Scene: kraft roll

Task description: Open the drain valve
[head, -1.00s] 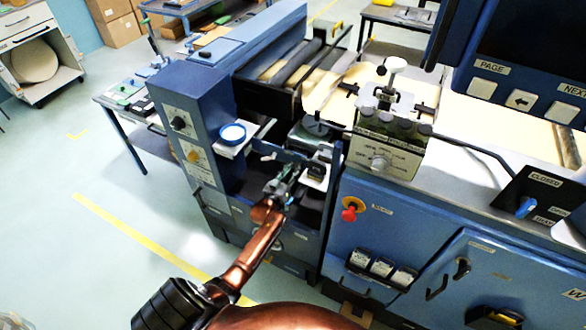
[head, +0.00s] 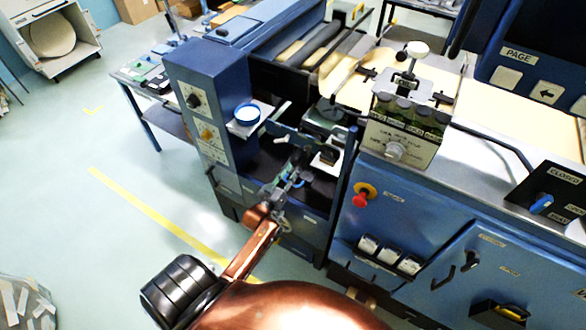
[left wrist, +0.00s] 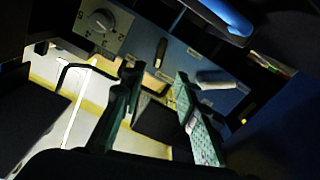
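A blue lever (head: 541,203), which looks like the drain valve handle, sits on a black panel (head: 520,190) at the right of the machine in the head view. My left gripper (head: 292,168) is far to the left of the lever, in front of the machine's open bay. In the left wrist view its two greenish fingers (left wrist: 157,78) stand apart with nothing clearly held between them. My right gripper is not in view.
A white-and-blue cup (head: 247,114) stands on a small shelf left of the gripper. The floor at the left is mostly clear.

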